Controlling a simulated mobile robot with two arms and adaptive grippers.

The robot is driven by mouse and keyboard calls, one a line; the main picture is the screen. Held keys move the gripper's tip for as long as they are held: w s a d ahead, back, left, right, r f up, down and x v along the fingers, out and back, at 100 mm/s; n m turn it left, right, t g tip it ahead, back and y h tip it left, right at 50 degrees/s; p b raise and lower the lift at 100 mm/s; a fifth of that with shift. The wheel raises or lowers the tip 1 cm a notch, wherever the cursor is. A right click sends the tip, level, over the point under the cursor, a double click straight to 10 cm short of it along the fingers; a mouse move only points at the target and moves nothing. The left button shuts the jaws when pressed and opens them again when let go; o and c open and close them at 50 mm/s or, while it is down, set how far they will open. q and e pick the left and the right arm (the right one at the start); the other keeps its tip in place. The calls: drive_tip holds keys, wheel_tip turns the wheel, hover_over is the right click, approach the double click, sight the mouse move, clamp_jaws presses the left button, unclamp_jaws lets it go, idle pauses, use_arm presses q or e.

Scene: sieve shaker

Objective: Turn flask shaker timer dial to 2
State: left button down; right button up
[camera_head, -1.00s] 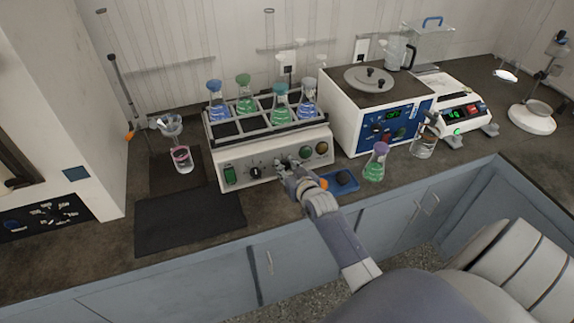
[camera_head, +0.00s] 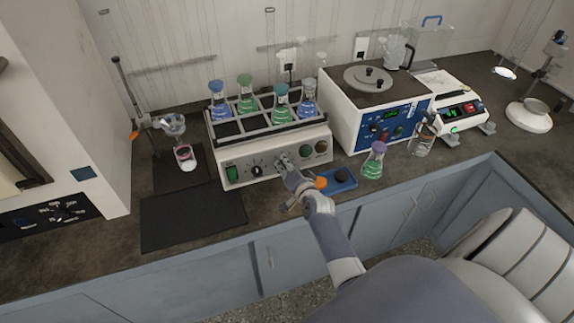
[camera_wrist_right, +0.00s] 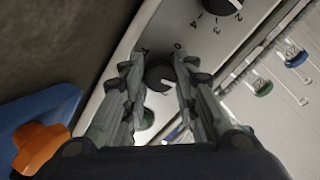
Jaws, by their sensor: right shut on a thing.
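The flask shaker (camera_head: 245,176) stands on the bench with several colored flasks in its rack. Its front panel has a green switch (camera_head: 232,174), a black dial (camera_head: 257,170) and two round buttons at the right. My right gripper (camera_head: 283,162) is at the panel between that dial and the buttons, hiding the knob there. In the wrist view, my right gripper (camera_wrist_right: 158,68) has its fingers on both sides of a black knob (camera_wrist_right: 159,78), shut on it. The knob has a white pointer mark, and a 0 is printed near it. Another dial with numbers (camera_wrist_right: 215,5) shows above. My left gripper is out of view.
A dark mat (camera_head: 192,218) lies clear at the front left.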

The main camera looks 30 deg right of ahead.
drive_tip(key=shift+m, duration=1.1)
drive_tip(key=o, duration=1.1)
drive_tip(key=v, duration=1.2)
drive_tip(key=shift+a, duration=0.1)
